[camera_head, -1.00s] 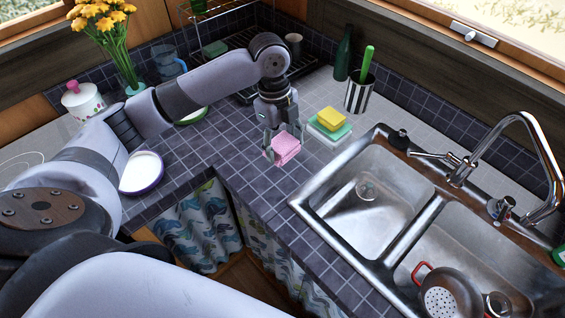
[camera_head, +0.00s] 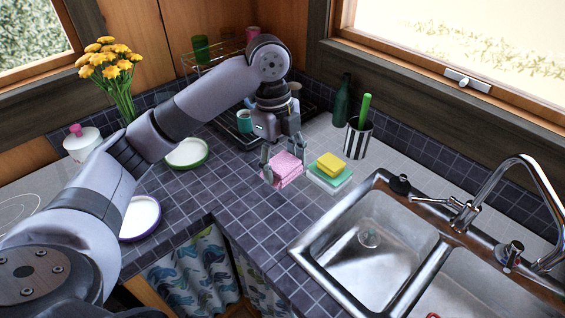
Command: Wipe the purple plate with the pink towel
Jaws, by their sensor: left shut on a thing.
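The purple plate (camera_head: 139,232) lies on the tiled counter at the left, a white plate with a purple rim. My left arm partly hides it. The pink towel (camera_head: 284,172) is a small folded cloth. My left gripper (camera_head: 283,164) is shut on it, pointing down. The towel appears a little above the counter, left of the stacked sponges and well to the right of the plate. My right gripper is not in view.
A green-rimmed plate (camera_head: 187,166) lies behind the purple plate. Yellow and green sponges (camera_head: 331,164) are stacked right of the towel. The sink (camera_head: 365,262) is at right. The tiles (camera_head: 225,188) between plate and towel are clear.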

